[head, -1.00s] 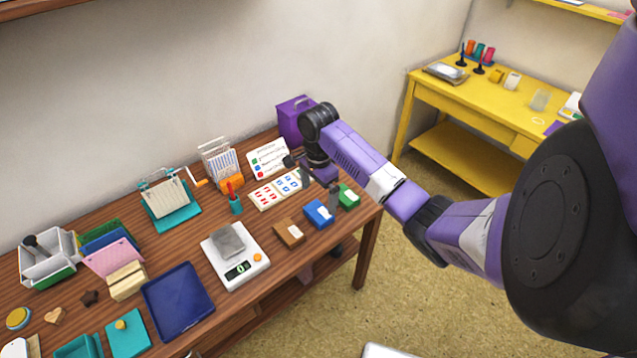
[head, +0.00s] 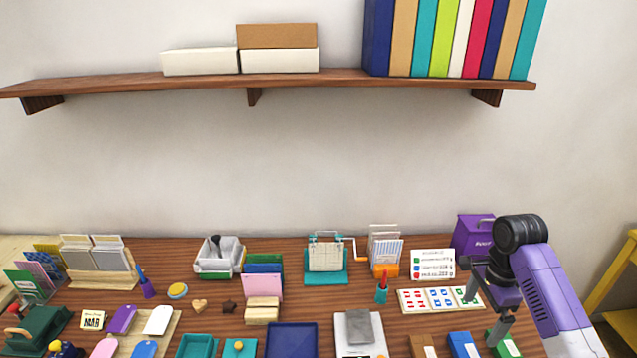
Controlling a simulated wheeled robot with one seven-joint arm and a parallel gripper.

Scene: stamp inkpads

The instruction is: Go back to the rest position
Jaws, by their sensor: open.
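My gripper (head: 482,318) is at the right end of the wooden table in the head view. Its two dark fingers are spread apart, with nothing seen between them. It hangs over the right end of the white card with red, blue and green marks (head: 428,303), and near the green inkpad (head: 505,347). I cannot tell its height above them. The blue inkpad (head: 463,345) and the brown inkpad (head: 423,347) sit in a row to the left of the green one, cut off by the bottom edge. My arm comes in from the lower right.
A purple box (head: 472,234) stands just behind my gripper. A color-coded sign (head: 432,265), a red pen in a teal holder (head: 381,290) and a scale (head: 345,330) are to the left. A wall shelf (head: 300,90) holds books and boxes above. The air between is clear.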

